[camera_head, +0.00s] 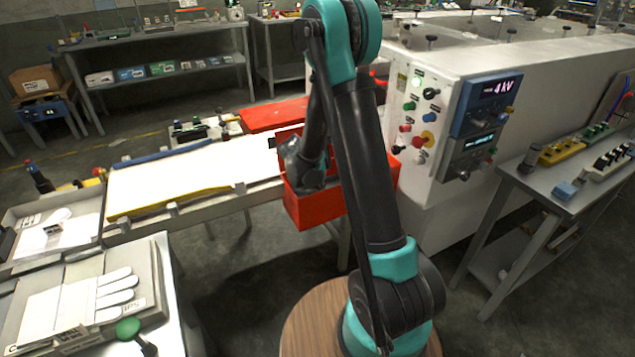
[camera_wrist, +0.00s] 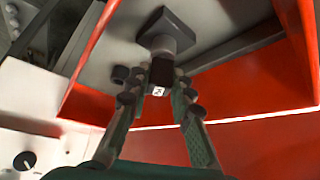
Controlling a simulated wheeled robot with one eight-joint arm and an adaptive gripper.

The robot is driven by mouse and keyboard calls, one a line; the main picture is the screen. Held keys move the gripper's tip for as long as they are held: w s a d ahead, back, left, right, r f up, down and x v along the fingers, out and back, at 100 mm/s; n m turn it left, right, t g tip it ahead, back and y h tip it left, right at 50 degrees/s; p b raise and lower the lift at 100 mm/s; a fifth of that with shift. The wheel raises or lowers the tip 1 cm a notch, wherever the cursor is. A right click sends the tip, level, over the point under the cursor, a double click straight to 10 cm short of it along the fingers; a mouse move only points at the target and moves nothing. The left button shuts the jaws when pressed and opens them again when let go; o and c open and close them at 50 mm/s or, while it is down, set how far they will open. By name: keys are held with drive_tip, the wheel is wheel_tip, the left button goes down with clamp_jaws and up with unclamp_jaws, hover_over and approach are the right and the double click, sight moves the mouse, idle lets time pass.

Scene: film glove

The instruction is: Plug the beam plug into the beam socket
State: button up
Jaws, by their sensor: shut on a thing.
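In the wrist view, my gripper (camera_wrist: 160,78) is shut on a small black block with a white mark (camera_wrist: 158,91), which looks like the beam plug. Just beyond it is a dark grey square block (camera_wrist: 166,30) on a stem, likely the beam socket. The plug's far end lines up with this block, but I cannot tell whether it is seated in it or only close to it. In the head view, my gripper is around the red housing (camera_head: 320,208), and my arm hides its fingertips and the plug.
Red walls (camera_wrist: 225,85) surround the work spot closely in the wrist view. In the head view, a white conveyor (camera_head: 190,178) runs left of the housing. A machine cabinet with a control panel (camera_head: 430,120) stands to the right.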

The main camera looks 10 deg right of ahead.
drive_tip(key=shift+f, duration=0.2)
drive_tip(key=o, duration=1)
drive_tip(key=v, duration=1.2)
drive_tip(key=s+d+n+y, duration=0.1)
drive_tip(key=s+d+n, duration=0.1)
drive_tip(key=s, duration=0.6)
drive_tip(key=s+d+n+y, duration=0.2)
drive_tip(key=s+d+n, duration=0.1)
drive_tip(key=s, duration=0.5)
drive_tip(key=s+d+f+n+y, duration=0.1)
drive_tip(key=s+d+n, duration=0.2)
drive_tip(key=s, duration=0.6)
drive_tip(key=shift+d+g, duration=0.4)
drive_tip(key=shift+d, duration=0.1)
